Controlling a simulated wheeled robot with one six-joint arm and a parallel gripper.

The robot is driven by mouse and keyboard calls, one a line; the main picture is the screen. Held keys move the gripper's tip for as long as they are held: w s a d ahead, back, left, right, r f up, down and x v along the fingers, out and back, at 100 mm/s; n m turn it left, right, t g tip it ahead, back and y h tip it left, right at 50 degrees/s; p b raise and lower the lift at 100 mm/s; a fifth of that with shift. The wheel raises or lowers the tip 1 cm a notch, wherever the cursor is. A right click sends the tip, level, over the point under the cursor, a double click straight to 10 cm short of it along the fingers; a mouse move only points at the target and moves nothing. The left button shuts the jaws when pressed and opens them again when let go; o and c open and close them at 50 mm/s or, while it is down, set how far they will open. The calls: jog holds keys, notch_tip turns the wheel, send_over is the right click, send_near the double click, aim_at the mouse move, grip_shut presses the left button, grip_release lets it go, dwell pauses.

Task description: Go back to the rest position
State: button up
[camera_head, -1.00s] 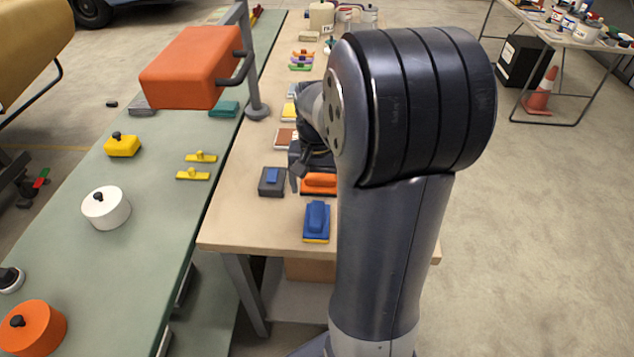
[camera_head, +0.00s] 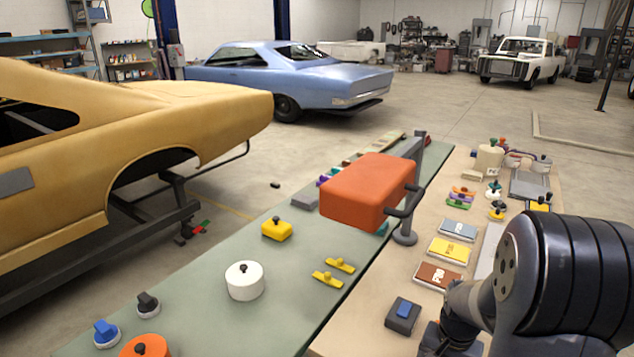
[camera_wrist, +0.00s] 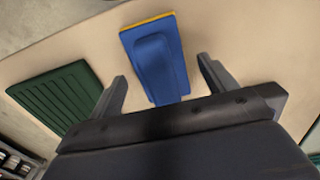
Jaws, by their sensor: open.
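My gripper (camera_wrist: 160,88) shows in the wrist view with its two fingers spread wide apart and nothing between the tips. It is above the wooden table (camera_wrist: 60,45). A blue sanding block (camera_wrist: 156,62) with a yellow edge lies on the table ahead of the fingers, seemingly apart from them. In the head view my arm stands at the lower right, over the wooden table (camera_head: 350,338), and the fingertips are hidden or cut off there.
A dark green ribbed pad (camera_wrist: 62,97) lies left of the gripper. A grey block with a blue top (camera_head: 402,315) and several coloured boxes lie near my arm. An orange box-shaped body (camera_head: 365,190) on a grey post (camera_head: 406,236) rises between the green bench (camera_head: 200,320) and the table.

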notch_tip(320, 180, down, 2)
jog(key=shift+f, duration=0.25)
jog(key=shift+r, duration=1.5)
jog(key=shift+f, duration=0.15)
notch_tip(320, 180, up, 10)
notch_tip(320, 180, down, 13)
jog(key=shift+f+b, duration=0.15)
jog(key=shift+b, duration=0.2)
jog(key=r, duration=0.7)
jog(key=r+p, duration=0.1)
jog(key=r, duration=0.3)
jog(key=shift+w+a+r, duration=0.1)
jog(key=shift+w+a, duration=0.15)
jog(key=shift+a, duration=0.05)
jog(key=w+a+f+n+p, duration=0.2)
jog(key=a, duration=0.1)
jog(key=w+a+f+n+p, duration=0.2)
jog(key=a, duration=0.1)
jog(key=w+a+f+n+p, duration=0.1)
jog(key=w+a+n+p, duration=0.1)
jog(key=a, duration=0.2)
jog(key=shift+f+p, duration=0.3)
jog(key=shift+f, duration=0.1)
jog(key=shift+w+a+f+n, duration=0.1)
jog(key=shift+a+f+n, duration=0.35)
jog(key=shift+a, duration=0.1)
